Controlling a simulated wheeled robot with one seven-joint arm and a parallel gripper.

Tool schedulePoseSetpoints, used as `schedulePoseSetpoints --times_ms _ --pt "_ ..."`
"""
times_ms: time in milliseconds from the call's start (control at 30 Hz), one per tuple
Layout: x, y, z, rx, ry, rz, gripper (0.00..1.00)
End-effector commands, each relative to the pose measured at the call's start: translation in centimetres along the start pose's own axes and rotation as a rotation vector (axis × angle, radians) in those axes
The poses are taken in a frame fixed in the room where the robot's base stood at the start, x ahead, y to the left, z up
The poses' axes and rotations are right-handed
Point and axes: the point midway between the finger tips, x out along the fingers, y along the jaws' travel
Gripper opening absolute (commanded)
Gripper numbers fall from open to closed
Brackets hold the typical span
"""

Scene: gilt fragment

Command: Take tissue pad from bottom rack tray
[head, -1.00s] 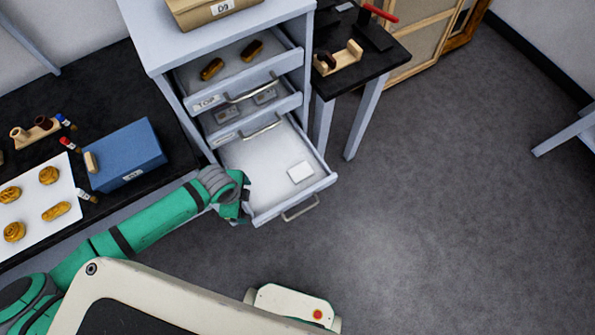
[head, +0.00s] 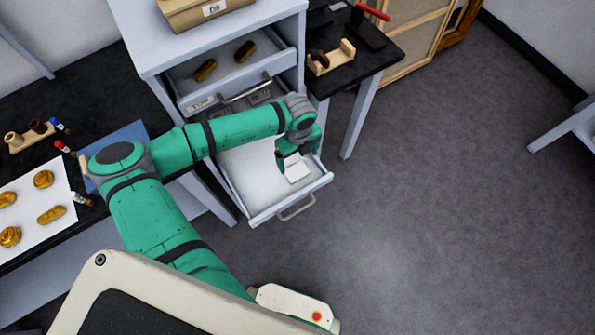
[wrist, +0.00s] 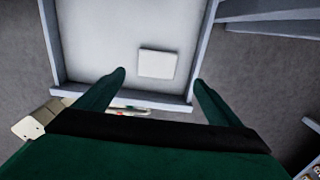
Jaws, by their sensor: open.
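The tissue pad (head: 297,172) is a small white square lying flat in the bottom rack tray (head: 237,187), which is pulled out of the grey rack. It also shows in the wrist view (wrist: 157,63), near the tray's front right corner. My gripper (head: 291,172) is over the tray, close to the pad in the head view. In the wrist view my gripper (wrist: 158,78) has its two dark green fingers apart, one to each side of the pad and short of it, with nothing between them. Whether the fingertips touch the tray cannot be told.
The upper tray (head: 222,76) above holds two brown pieces. Part of a middle tray is hidden by my arm. A black table (head: 380,62) stands to the right, and a black bench with a white board (head: 30,195) to the left. The floor at right is clear.

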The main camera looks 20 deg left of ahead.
Motion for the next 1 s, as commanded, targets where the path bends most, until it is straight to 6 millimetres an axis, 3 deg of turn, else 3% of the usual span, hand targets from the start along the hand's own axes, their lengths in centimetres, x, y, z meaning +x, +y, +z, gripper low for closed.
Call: schedulePoseSetpoints --times_ms 100,367,700,933,967,1000 --pt "1.9 0.0 0.0 -0.002 0.001 0.000 0.88" --pt "3.7 0.2 0.0 -0.003 0.000 0.000 0.88" --pt "8.0 0.7 -0.1 -0.002 0.000 0.000 0.88" --pt "8.3 0.7 -0.1 -0.003 -0.001 0.000 0.88" --pt "8.3 0.7 -0.1 -0.003 0.000 0.000 0.86" --pt "8.3 0.7 -0.1 -0.003 0.000 0.000 0.76"
